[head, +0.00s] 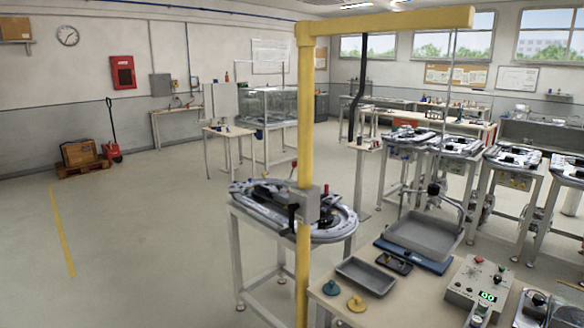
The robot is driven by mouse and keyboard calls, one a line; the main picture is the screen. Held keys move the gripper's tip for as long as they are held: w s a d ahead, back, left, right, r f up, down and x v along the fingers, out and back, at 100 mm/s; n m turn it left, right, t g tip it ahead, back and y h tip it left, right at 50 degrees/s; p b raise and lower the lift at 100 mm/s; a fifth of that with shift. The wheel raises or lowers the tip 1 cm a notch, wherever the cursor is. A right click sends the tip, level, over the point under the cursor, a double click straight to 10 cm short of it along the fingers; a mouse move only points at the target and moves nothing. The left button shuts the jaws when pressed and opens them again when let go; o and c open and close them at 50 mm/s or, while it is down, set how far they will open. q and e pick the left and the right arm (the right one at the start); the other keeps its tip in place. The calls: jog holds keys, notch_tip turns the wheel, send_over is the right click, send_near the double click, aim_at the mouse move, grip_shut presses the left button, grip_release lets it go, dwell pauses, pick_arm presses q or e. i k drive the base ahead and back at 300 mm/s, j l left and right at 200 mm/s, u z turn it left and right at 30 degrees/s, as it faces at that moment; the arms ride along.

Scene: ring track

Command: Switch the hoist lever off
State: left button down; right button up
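The yellow hoist (305,130) is a tall post with a horizontal beam reaching right at the top. A grey box (318,206) is fixed to the post at about table height. A thin line hangs from the beam to a black fitting above a grey tray (422,234). Neither of my grippers is in view.
A wooden table (405,305) at the lower right holds a control box (478,284) with a green display, a small dark tray (366,276) and teal and yellow knobbed pieces. A ring-track stand (340,232) is behind the post.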

aim_at(294, 164)
jog(key=z, duration=1.55)
jog(key=j+z, duration=0.25)
jog(key=z, duration=0.15)
jog(key=i+j, duration=0.1)
jog(key=j, duration=1.65)
jog(key=i+j, duration=0.15)
jog(key=j, duration=0.75)
jog(key=i+j, duration=0.1)
jog(key=j, duration=0.75)
jog(key=i+j, duration=0.1)
jog(key=j, duration=0.35)
jog(key=i+l, duration=0.3)
